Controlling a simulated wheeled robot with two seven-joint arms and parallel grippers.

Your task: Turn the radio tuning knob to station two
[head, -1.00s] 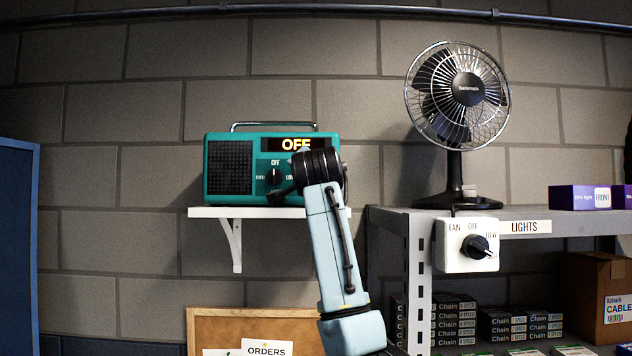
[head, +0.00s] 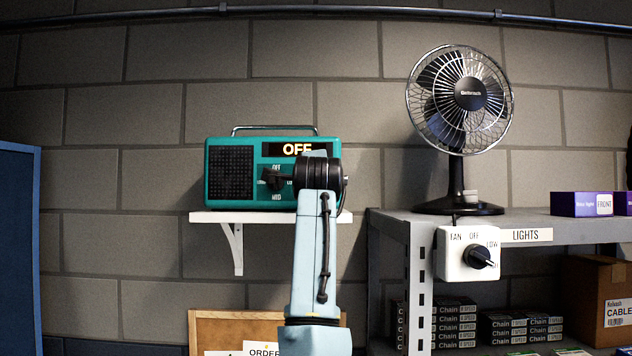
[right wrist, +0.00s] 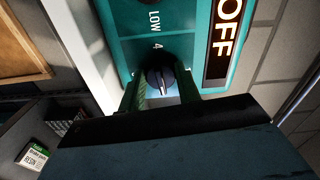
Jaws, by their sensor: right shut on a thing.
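The teal radio (head: 231,172) stands on a white wall shelf (head: 240,216). Its lit display (head: 297,149) reads OFF. In the head view, a dark knob (head: 272,179) with labels around it shows on the radio's front; my right gripper hides the area to its right. In the right wrist view, the round dark tuning knob (right wrist: 160,78) has a "4" beside it. My right gripper (right wrist: 160,90) has its green fingers on either side of this knob and is shut on it. Where the knob points is unclear. My left gripper is out of view.
A desk fan (head: 460,100) stands on a grey metal shelf (head: 540,226) to the right. A white switch box (head: 468,250) with a black knob hangs at its front edge. A cork board (head: 220,328) is below the radio. A blue panel (head: 18,250) is at the left.

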